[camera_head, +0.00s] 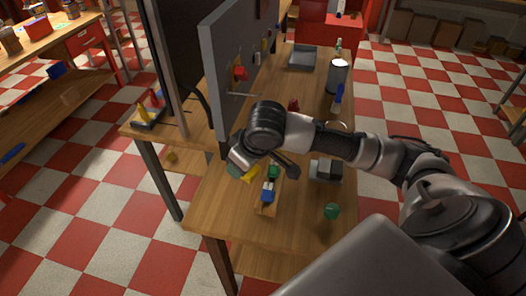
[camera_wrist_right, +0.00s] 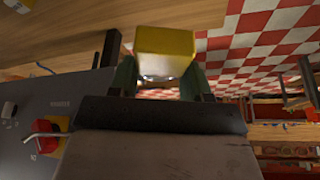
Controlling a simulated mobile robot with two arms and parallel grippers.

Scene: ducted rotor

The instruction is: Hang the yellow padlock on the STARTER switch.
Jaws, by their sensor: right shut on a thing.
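My right gripper (camera_head: 241,170) is at the end of the arm from the right, low beside the near end of the upright grey panel. In the right wrist view, its green fingers (camera_wrist_right: 162,80) are shut on the yellow padlock (camera_wrist_right: 165,45). The padlock shows in part in the head view (camera_head: 251,173), above the table and apart from the panel. A red switch handle on yellow (camera_wrist_right: 52,132) is on the panel in the right wrist view; a red switch (camera_head: 240,73) shows in the head view. I cannot read which is STARTER. My left gripper is not in view.
The grey panel (camera_head: 230,95) stands along the table's left side. A wooden block (camera_head: 264,209) with a blue (camera_head: 268,191) and a green padlock (camera_head: 273,172), a green object (camera_head: 331,211), a can (camera_head: 338,78) and a grey tray (camera_head: 303,57) are on the table (camera_head: 225,215).

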